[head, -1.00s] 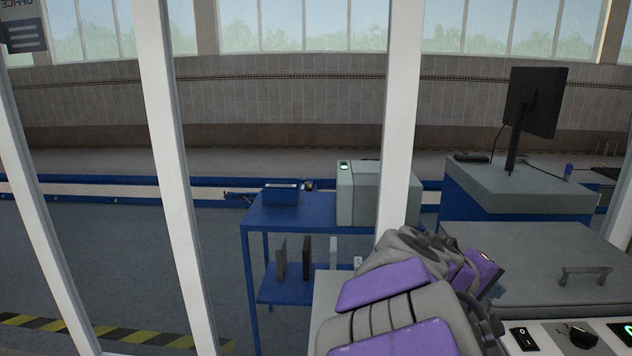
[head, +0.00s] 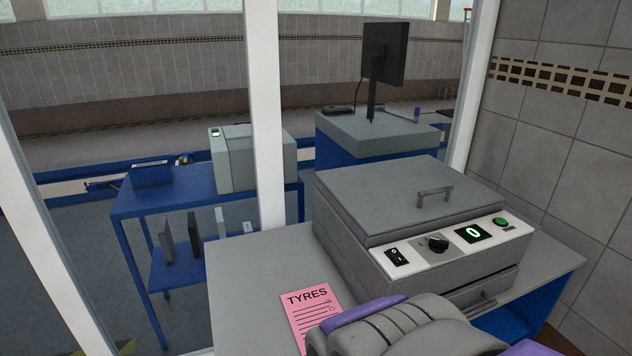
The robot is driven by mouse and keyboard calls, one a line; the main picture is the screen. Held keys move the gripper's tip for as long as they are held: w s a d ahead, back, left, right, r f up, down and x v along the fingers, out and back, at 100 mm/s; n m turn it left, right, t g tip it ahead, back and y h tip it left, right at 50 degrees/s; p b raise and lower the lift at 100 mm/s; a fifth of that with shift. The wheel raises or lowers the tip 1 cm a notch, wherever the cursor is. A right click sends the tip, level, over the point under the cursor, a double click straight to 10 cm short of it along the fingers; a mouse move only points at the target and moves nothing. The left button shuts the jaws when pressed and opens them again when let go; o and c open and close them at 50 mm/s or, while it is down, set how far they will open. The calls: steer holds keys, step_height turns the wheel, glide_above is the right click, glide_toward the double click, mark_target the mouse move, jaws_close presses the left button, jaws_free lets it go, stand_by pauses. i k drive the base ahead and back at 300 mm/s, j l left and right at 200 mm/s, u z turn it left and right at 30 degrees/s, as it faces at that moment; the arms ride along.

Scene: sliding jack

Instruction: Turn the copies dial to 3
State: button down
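The copier (head: 410,205) is a grey box with a flat lid, standing on a grey desk. Its sloped white front panel holds the copies dial (head: 437,242), a black knob on a grey plate. A small display (head: 473,233) right of the dial shows a green 0. My grey and purple arm fills the bottom of the view, in front of the desk. My gripper's fingers do not show. The dial is unobstructed; its pointer is too small to read surely.
A pink TYRES sheet (head: 312,312) lies on the desk (head: 240,290) left of the copier. A lid handle (head: 435,195) sticks up. A white window post (head: 265,120) stands behind the desk. A tiled wall (head: 570,130) closes off the right side.

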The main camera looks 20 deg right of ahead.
mark_target(437, 246)
steer(key=z, duration=1.55)
